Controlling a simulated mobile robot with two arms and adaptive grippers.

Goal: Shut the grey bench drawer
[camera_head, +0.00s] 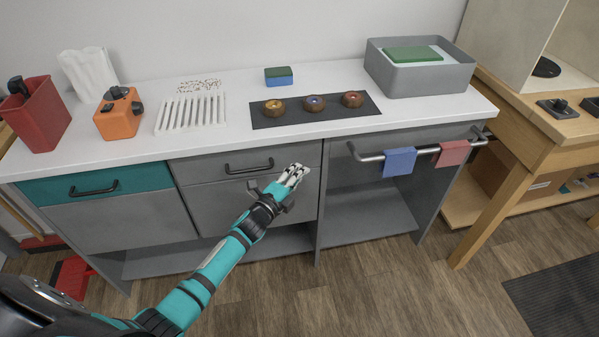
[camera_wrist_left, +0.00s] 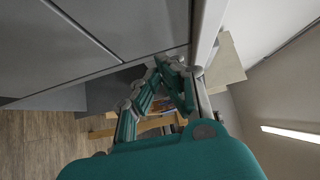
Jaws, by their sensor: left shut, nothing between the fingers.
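The grey bench drawer (camera_head: 213,172) has a black bar handle and is in the middle of the bench, under the white top, right of a teal drawer (camera_head: 92,187). Its front looks flush or nearly flush with the panels around it; a small gap cannot be ruled out. My left gripper (camera_head: 297,172) is shut and empty, with its fingertips in front of the right part of the drawer front. Whether they touch it I cannot tell. In the left wrist view the shut fingers (camera_wrist_left: 172,66) are close beside the grey fronts (camera_wrist_left: 130,25). My right gripper is not in view.
A rail (camera_head: 420,150) with blue and red cloths juts out to the right of my gripper. A grey tub (camera_head: 420,80), a dark mat (camera_head: 350,120) with round items, a white rack (camera_head: 190,112) and an orange block (camera_head: 119,120) stand on the bench.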

